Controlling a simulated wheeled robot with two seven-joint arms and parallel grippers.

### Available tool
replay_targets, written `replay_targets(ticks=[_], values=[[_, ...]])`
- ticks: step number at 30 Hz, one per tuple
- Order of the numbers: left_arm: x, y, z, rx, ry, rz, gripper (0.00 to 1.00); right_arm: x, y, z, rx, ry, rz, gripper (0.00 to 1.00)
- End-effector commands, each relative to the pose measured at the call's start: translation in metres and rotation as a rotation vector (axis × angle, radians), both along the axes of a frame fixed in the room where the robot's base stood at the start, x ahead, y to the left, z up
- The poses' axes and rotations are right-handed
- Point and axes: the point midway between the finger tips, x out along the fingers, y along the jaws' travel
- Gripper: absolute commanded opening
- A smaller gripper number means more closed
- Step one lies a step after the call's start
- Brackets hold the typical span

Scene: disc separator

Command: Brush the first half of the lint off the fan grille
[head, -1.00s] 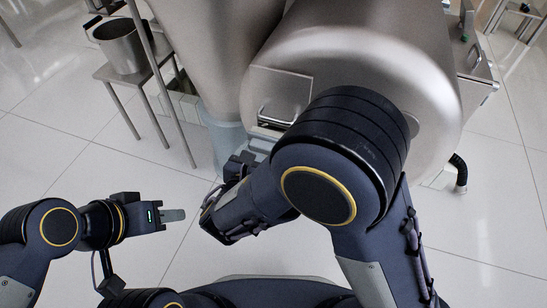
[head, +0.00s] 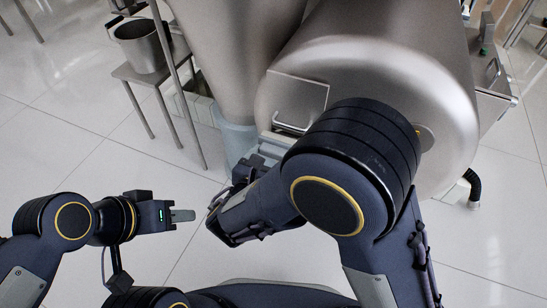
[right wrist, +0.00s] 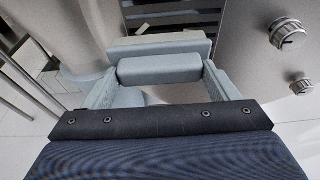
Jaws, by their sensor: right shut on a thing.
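My right gripper (right wrist: 160,62) shows in the right wrist view as pale grey-blue finger parts. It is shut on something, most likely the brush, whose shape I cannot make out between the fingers. Just beyond the fingertips is a dark slatted panel (right wrist: 172,12), which looks like the fan grille; its lower part is hidden by the fingers. I cannot make out lint on it. In the head view the right gripper (head: 262,160) reaches in below the steel machine, partly hidden by my arm. My left gripper (head: 183,215) is over the floor at the left, seen side-on, with nothing visible in it.
The big steel drum (head: 370,65) fills the upper right of the head view. A metal pot (head: 140,45) stands on a small table (head: 150,75) at the upper left. Two knobs (right wrist: 287,34) sit on the panel at right. The floor around my left gripper is clear.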

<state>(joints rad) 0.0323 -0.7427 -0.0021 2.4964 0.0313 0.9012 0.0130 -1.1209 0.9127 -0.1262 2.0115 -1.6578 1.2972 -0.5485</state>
Motion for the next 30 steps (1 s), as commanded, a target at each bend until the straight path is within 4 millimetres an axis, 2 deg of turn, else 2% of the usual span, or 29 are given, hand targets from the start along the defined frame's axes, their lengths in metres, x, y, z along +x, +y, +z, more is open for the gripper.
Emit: replay_targets(ticks=[20, 23, 30], values=[[0.000, 0.000, 0.000, 0.000, 0.000, 0.000, 0.36, 0.010, -0.004, 0.000, 0.001, 0.000, -0.001, 0.31], [0.000, 0.000, -0.001, 0.000, 0.000, 0.000, 0.36, 0.009, -0.009, 0.000, 0.000, -0.001, -0.001, 0.31], [0.000, 0.000, -0.005, 0.000, 0.000, 0.000, 0.36, 0.000, -0.035, 0.000, 0.001, 0.000, -0.001, 0.31]])
